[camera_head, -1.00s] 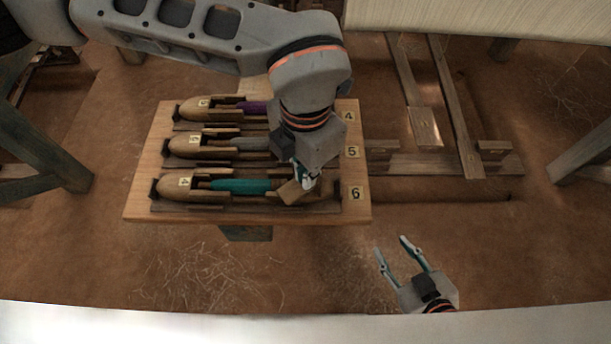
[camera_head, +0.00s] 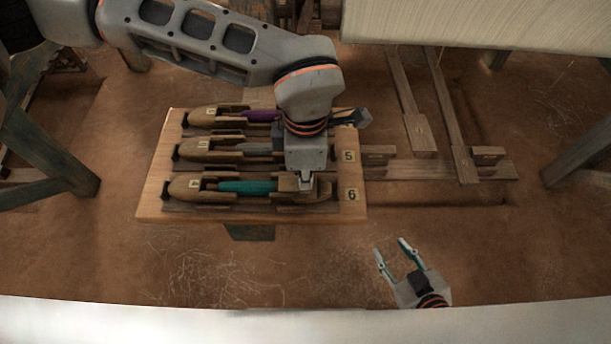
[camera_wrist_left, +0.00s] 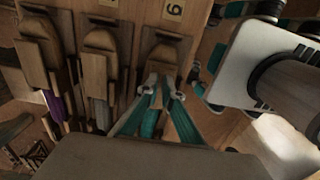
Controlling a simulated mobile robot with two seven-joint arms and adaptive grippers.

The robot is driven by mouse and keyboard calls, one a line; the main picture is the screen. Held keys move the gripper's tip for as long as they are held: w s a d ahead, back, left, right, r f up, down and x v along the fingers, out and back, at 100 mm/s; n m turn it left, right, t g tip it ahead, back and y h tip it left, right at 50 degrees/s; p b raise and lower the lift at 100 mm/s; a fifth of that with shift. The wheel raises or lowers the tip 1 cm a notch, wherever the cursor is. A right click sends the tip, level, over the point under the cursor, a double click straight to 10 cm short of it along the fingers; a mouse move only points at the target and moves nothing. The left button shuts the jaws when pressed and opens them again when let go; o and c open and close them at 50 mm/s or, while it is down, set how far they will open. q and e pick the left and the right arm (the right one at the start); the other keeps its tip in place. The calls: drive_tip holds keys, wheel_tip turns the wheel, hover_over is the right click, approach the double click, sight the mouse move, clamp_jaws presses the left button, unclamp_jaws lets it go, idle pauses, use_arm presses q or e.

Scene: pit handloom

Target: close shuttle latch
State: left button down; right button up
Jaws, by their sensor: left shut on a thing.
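The wooden board (camera_head: 150,205) holds three boat-shaped shuttles in a row, with bobbins of purple, grey and teal. The nearest shuttle (camera_head: 184,187), with the teal bobbin (camera_head: 247,187), lies beside the number 6 plate. My left gripper (camera_head: 306,186) points down at this shuttle's right end, its fingers close together on the small wooden latch (camera_head: 287,183). In the left wrist view, the latch (camera_wrist_left: 163,60) lies just beyond the teal fingertips (camera_wrist_left: 164,82); exact contact is unclear. My right gripper (camera_head: 390,246) is open and empty, in front of the board's right side.
The grey-bobbin shuttle (camera_head: 191,150) and purple-bobbin shuttle (camera_head: 204,116) lie behind, partly covered by my left arm. A pale cloth (camera_head: 470,22) spans the top right. A white edge (camera_head: 200,318) crosses the front.

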drive_tip(key=shift+s+f, duration=0.25)
drive_tip(key=shift+s, duration=0.05)
drive_tip(key=shift+r, duration=0.1)
use_arm(q)
drive_tip(key=c, duration=2.5)
unclamp_jaws()
drive_tip(key=shift+r, duration=0.1)
wheel_tip(320, 180, up, 12)
use_arm(e)
drive_tip(key=shift+w+r, duration=0.15)
drive_tip(key=shift+w, duration=0.1)
